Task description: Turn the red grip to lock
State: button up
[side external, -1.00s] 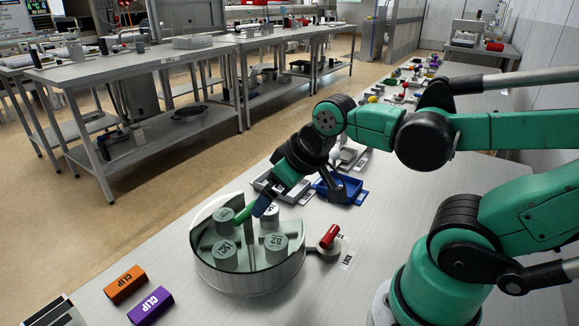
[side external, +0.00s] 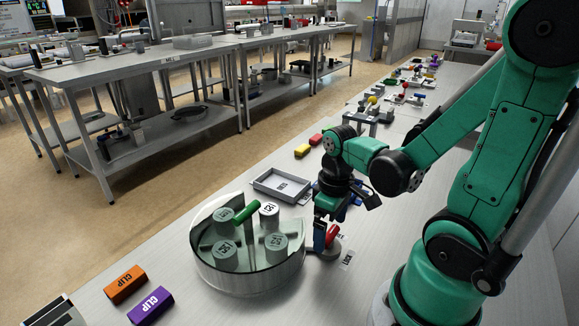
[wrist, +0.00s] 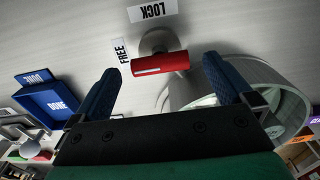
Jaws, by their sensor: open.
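The red grip (wrist: 160,63) sits on a small round grey base beside the round drum (side external: 247,277). In the wrist view it lies across, a little tilted, with a LOCK label (wrist: 152,11) above it and a FREE label (wrist: 122,51) to its left. In the side view the red grip (side external: 332,234) is partly hidden by my gripper (side external: 325,245). My gripper's blue fingers (wrist: 158,85) are open, pointing down, one on each side of the grip in the wrist view. I cannot tell whether they touch it.
The drum holds several grey cylinders and a green bar (side external: 246,213) under a clear cover. A grey tray (side external: 281,187) and a blue DONE tray (wrist: 55,103) stand nearby. Orange (side external: 125,284) and purple (side external: 150,306) CLIP blocks lie at the front left.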

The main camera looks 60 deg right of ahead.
jog(key=shift+f, duration=0.4)
jog(key=shift+c, duration=0.2)
jog(key=c, duration=1.2)
jog(key=shift+c, duration=0.2)
jog(key=shift+m, duration=0.4)
jog(key=m, duration=0.3)
jog(key=shift+m, duration=0.4)
jog(key=m, duration=0.4)
jog(key=shift+m, duration=0.3)
